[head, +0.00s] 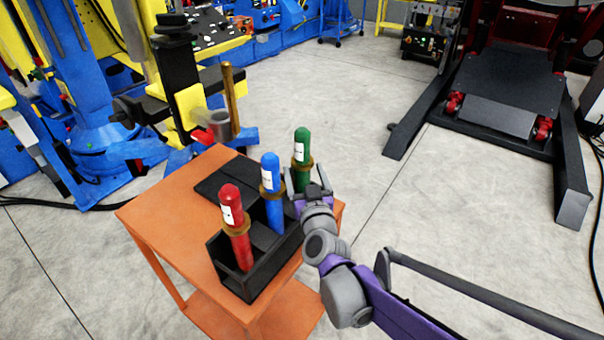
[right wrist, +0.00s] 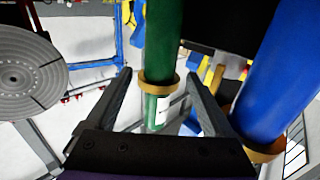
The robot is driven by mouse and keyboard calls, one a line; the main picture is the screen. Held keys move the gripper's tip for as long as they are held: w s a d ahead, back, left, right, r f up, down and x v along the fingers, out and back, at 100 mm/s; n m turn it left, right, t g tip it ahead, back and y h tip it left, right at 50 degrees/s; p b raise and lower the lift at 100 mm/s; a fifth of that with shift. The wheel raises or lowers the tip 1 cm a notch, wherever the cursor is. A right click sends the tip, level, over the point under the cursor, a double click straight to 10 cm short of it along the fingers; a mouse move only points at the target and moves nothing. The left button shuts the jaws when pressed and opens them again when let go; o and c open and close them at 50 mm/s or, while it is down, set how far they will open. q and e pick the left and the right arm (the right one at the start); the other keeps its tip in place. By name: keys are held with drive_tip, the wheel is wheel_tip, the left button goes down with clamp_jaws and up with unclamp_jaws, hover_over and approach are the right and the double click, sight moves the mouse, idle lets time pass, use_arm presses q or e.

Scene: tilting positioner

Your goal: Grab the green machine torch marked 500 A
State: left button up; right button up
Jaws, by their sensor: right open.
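The green torch (head: 302,147) stands upright at the far end of the black holder (head: 268,284), with a brass-coloured collar and a white label too small to read. My right gripper (head: 308,188) is at the torch, on its right side in the head view. In the right wrist view the open fingers (right wrist: 161,88) are on either side of the green torch (right wrist: 163,40), near its collar. I cannot tell whether they touch it. A blue torch (head: 271,181) and a red torch (head: 233,212) stand in the same holder. My left gripper is not in view.
The holder stands on an orange cart (head: 165,212). The blue torch (right wrist: 295,75) is close beside my right finger in the right wrist view. A blue and yellow machine (head: 188,90) stands behind the cart.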

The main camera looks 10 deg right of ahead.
drive_tip(key=shift+w+f+p, duration=0.15)
drive_tip(key=shift+w+p, duration=0.3)
drive_tip(key=shift+w, duration=2.75)
drive_tip(key=shift+s, duration=0.1)
clamp_jaws()
